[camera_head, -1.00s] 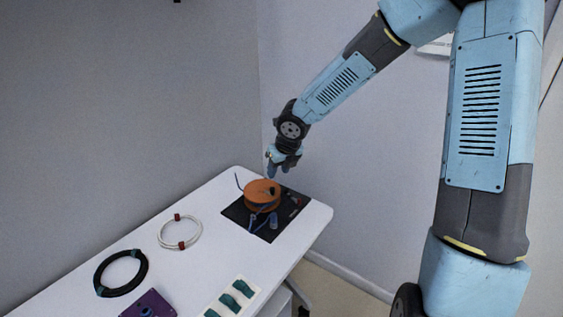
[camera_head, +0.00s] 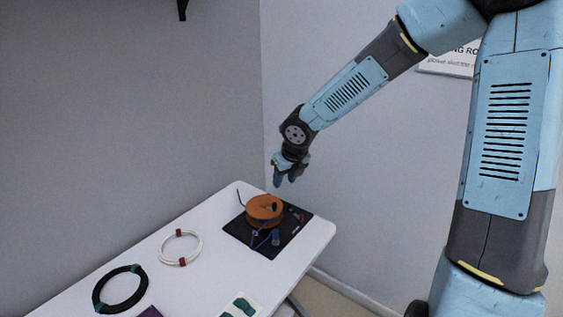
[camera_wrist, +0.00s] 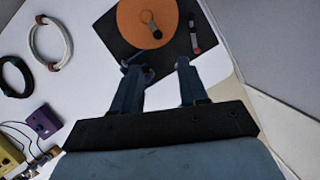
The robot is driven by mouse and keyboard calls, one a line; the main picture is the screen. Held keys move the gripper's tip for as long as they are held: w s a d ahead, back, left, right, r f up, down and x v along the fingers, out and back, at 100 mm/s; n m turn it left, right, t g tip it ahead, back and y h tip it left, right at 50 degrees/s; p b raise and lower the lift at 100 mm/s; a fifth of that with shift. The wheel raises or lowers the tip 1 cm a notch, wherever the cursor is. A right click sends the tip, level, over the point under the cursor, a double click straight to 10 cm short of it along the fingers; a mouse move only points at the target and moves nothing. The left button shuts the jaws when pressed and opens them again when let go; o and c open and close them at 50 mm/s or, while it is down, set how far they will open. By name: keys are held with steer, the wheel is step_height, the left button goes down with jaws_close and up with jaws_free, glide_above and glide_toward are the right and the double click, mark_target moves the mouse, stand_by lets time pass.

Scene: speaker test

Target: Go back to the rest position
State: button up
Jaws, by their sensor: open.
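My gripper (camera_head: 285,178) is open and empty, pointing down above the far end of the white table. It also shows in the wrist view (camera_wrist: 157,75), with a clear gap between its two fingers. Below it an orange round speaker-like disc (camera_head: 264,207) rests on a black mat (camera_head: 290,236). The disc shows at the top of the wrist view (camera_wrist: 139,27), apart from the fingers. A small blue-grey piece (camera_head: 276,238) stands on the mat beside the disc.
A white cable coil (camera_head: 163,247) with red ties and a black coil (camera_head: 101,298) lie on the white table (camera_head: 210,262). A purple box (camera_wrist: 38,122) shows in the wrist view. Walls stand behind the table. A sign (camera_head: 450,66) hangs on the right wall.

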steer(key=s+d+r+m+h, duration=0.3)
steer(key=s+d+r+m, duration=0.3)
steer(key=m, duration=0.4)
steer(key=s+d+r+m+h, duration=0.2)
steer(key=s+d+r+m, duration=0.25)
steer(key=d+m, duration=0.5)
steer(key=s+d+r+m+y, duration=0.1)
steer(key=s+r+m, duration=0.2)
steer(key=s+m, duration=0.2)
steer(key=s+d+r+m+t+y, duration=0.1)
steer(key=s+d+r+m, duration=0.1)
steer(key=s+m, duration=0.4)
steer(key=s+d+r+m, duration=0.2)
steer(key=s+r+m, duration=0.2)
steer(key=m, duration=0.7)
steer(key=shift+s+r+t+y, duration=0.25)
steer(key=shift+s+t+y, duration=0.15)
steer(key=shift+s, duration=0.55)
